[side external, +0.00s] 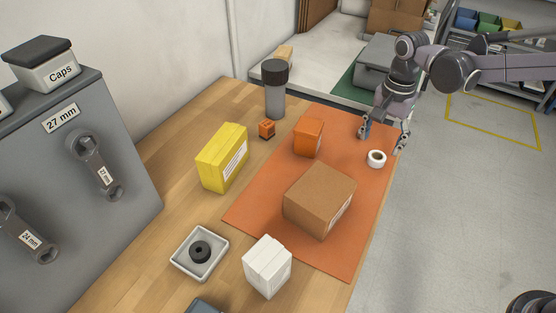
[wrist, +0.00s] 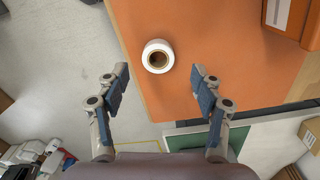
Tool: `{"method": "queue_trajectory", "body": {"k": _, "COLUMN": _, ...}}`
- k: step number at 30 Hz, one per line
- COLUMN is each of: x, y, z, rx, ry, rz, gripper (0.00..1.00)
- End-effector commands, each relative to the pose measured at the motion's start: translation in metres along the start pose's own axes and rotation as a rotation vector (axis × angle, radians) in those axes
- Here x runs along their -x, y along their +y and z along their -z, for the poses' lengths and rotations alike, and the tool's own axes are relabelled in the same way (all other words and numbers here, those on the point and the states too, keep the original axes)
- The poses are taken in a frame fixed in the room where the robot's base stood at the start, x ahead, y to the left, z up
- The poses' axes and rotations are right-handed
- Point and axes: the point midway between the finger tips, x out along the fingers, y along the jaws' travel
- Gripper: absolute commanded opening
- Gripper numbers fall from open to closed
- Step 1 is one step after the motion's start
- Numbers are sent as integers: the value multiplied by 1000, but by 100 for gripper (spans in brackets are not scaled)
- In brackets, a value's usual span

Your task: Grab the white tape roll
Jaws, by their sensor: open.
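The white tape roll (side external: 376,158) lies on the orange mat (side external: 262,220) near its right edge. It also shows in the wrist view (wrist: 158,56), with its round hole facing the camera. My gripper (side external: 382,142) is open and empty, above and near the roll in the side view. In the wrist view my gripper (wrist: 160,78) has its two blue-padded fingers spread apart, one on each side of the roll's line, with the roll just beyond the fingertips. The fingers do not appear to touch it.
An orange box (side external: 308,137) and a brown carton (side external: 319,200) stand on the mat left of the roll. A yellow box (side external: 222,157), a dark-lidded cylinder (side external: 275,95) and a white box (side external: 267,267) stand on the wooden table. The table edge is close to the roll's right.

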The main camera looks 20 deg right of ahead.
Motion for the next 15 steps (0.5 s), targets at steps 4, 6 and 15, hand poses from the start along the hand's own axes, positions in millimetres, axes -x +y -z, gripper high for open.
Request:
{"method": "queue_trajectory", "body": {"k": 4, "x": -16, "y": 1, "z": -2, "rx": 0, "ry": 0, "rz": 0, "gripper": 67}}
{"method": "queue_trajectory", "body": {"k": 6, "x": -26, "y": 2, "z": -2, "rx": 0, "ry": 0, "rz": 0, "gripper": 67}}
{"method": "queue_trajectory", "body": {"k": 15, "x": -50, "y": 2, "z": -3, "rx": 0, "ry": 0, "rz": 0, "gripper": 67}}
